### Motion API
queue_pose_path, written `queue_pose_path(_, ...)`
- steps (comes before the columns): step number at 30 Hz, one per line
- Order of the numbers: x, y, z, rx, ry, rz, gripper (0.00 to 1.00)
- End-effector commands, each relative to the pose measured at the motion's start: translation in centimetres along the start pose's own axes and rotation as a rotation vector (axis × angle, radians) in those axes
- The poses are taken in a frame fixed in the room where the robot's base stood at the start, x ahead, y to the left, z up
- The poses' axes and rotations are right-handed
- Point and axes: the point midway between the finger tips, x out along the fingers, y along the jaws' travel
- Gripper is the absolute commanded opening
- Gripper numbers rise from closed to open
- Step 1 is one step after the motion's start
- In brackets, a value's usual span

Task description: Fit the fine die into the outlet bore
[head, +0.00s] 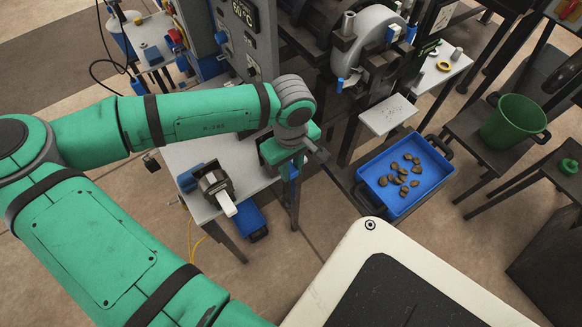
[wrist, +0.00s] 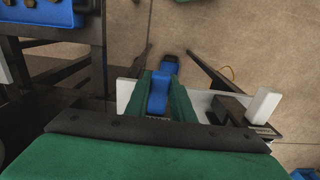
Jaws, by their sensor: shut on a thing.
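My gripper (head: 293,168) hangs above the right edge of a low white table. In the wrist view its two green fingers (wrist: 160,108) are shut on a narrow blue piece (wrist: 157,95) with a dark far end. I cannot tell if this piece belongs to the fine die. The machine with a rounded grey housing (head: 375,35) stands at the back centre, apart from my gripper. I cannot make out its outlet bore. A yellow ring (head: 444,66) and a small grey cylinder (head: 457,53) rest on a white side table (head: 445,77); neither is clearly a die.
A blue tray (head: 398,211) with several brown lumps stands right of my gripper. A white plate (head: 388,114) juts out above it. A motor-like device (head: 216,186) sits on the low white table (head: 195,152). A green bucket (head: 512,124) stands far right. A control cabinet (head: 238,45) is behind my arm.

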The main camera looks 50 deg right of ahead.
Motion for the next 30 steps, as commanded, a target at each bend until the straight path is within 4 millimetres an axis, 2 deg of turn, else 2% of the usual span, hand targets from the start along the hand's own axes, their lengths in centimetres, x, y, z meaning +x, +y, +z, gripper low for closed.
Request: queue_pose_path(30, -0.1, 0.0, 2.8, 0.000, 0.001, 0.000, 0.00)
